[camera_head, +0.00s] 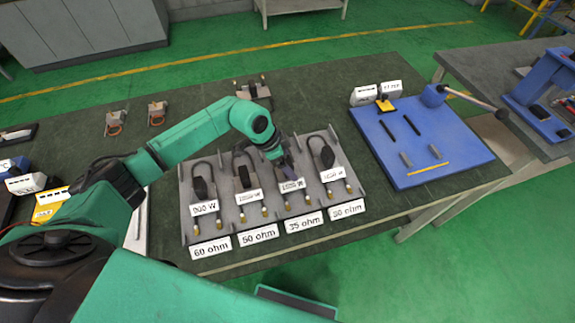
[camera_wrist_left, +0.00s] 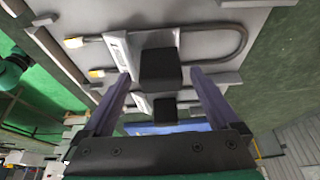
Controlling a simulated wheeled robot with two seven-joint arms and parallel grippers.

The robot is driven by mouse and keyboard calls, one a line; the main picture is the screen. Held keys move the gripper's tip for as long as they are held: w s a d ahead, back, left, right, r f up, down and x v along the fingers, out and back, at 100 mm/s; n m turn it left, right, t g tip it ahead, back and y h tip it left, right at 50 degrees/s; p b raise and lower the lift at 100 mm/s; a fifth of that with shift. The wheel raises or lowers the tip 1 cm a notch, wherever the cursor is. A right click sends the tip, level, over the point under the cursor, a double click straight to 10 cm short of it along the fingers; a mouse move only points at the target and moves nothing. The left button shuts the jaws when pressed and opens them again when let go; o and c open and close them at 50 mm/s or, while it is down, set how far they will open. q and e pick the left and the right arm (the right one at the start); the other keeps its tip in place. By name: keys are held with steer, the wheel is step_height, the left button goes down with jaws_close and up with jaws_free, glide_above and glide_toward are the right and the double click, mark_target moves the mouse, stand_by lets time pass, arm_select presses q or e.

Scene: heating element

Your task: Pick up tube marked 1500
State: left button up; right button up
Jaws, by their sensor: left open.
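The tube marked 1500 is a thin looped heating element with a black block and a white label (camera_head: 292,186), third from the left on the grey rack (camera_head: 360,203). Its small print is blurred but seems to read 1500 W. My left gripper (camera_head: 287,164) is over this slot, open, and hides much of the loop and block. In the left wrist view, the open fingers (camera_wrist_left: 161,95) frame a black block (camera_wrist_left: 160,69) from either side with no visible grip. A thin looped tube (camera_wrist_left: 245,42) runs past it. Whether the fingers surround the block in depth is unclear.
Neighbouring tubes stand close on both sides: one with a black block (camera_head: 243,176) to the left, another (camera_head: 327,156) to the right. Ohm cards (camera_head: 303,222) line the rack's front. A blue board (camera_head: 425,150) lies right; the green table (camera_head: 320,95) behind is mostly clear.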

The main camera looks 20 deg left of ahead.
arm_select(q)
steer(key=shift+w+f, duration=0.1)
steer(key=c, duration=1.2)
jaws_close()
